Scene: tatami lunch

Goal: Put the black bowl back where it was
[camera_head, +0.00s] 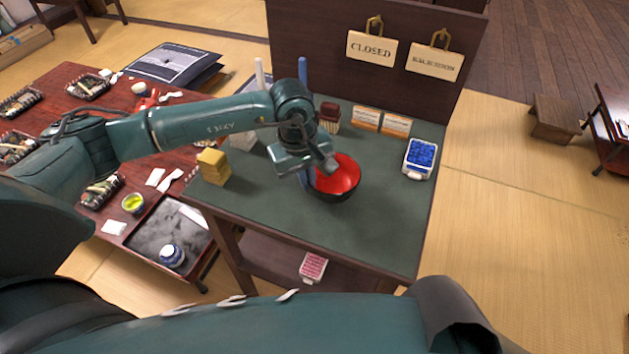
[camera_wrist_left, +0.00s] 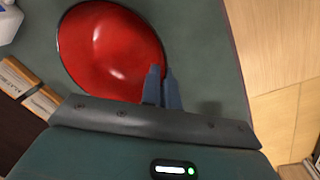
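The black bowl (camera_head: 338,177) has a red inside and sits over the dark green top of the small counter. It also shows in the left wrist view (camera_wrist_left: 110,50), upright with its red inside facing the camera. My left gripper (camera_head: 307,180) points down at the bowl's left edge in the head view. In the left wrist view its two fingers (camera_wrist_left: 162,88) are close together, one inside and one outside the rim, shut on it. I cannot tell whether the bowl touches the counter. My right gripper is not in view.
A tray of blue pieces (camera_head: 420,157), orange-and-white cards (camera_head: 381,121) and a yellow block stack (camera_head: 213,166) stand on the counter (camera_head: 390,225). A dark panel with hanging signs (camera_head: 372,49) rises behind. The counter's front right is clear. A low red table (camera_head: 62,82) with dishes stands left.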

